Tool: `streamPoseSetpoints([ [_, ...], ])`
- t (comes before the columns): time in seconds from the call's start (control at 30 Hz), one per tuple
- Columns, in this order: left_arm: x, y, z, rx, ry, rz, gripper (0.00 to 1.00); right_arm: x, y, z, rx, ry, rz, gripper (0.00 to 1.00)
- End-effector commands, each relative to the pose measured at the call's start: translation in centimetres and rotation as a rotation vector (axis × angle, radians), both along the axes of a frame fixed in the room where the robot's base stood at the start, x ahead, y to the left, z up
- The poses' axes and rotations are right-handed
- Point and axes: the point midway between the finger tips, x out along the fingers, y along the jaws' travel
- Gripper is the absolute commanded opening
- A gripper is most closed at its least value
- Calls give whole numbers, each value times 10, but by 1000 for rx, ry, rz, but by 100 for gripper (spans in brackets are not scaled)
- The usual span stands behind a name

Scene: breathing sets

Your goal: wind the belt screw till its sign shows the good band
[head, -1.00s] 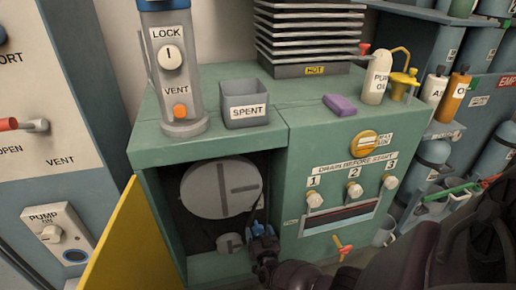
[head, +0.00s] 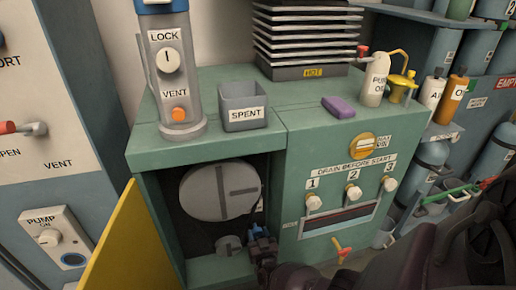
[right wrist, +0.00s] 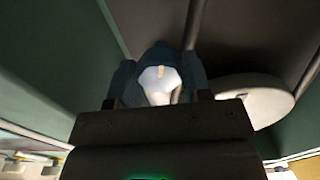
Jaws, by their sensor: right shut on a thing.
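The belt screw shows in the right wrist view as a pale, faceted head (right wrist: 158,85) with a small tan mark on it. My right gripper (right wrist: 158,75) is shut on it, with a dark blue finger on each side. In the head view my right gripper (head: 258,234) is at the right side of the open cabinet bay, and the screw is hidden there. A large grey pulley (head: 215,192) and a small pulley (head: 228,245) sit inside the bay. I cannot make out the belt's sign in either view. My left gripper is out of view.
The yellow door (head: 115,245) stands open at the bay's left. The cabinet's right wall and front panel, with numbered drain knobs (head: 353,192), are close to my right arm. A red-and-yellow valve handle (head: 342,250) sits low on the front. The SPENT bin (head: 243,108) stands on top.

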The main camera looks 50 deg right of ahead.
Motion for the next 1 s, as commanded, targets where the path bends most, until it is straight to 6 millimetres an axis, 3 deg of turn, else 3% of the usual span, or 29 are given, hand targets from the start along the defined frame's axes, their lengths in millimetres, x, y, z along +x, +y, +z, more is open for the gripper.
streamPoseSetpoints([
  [0.3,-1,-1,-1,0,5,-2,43,0,0,0,-189,116,-2,22],
  [0.63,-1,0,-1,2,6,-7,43,0,0,0,-203,123,-1,22],
  [0.67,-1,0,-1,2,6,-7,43,0,0,0,-203,123,-1,47],
  [0.8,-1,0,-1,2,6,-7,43,0,0,0,-201,123,-1,68],
  [1.0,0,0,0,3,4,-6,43,0,0,0,-200,123,0,71],
])
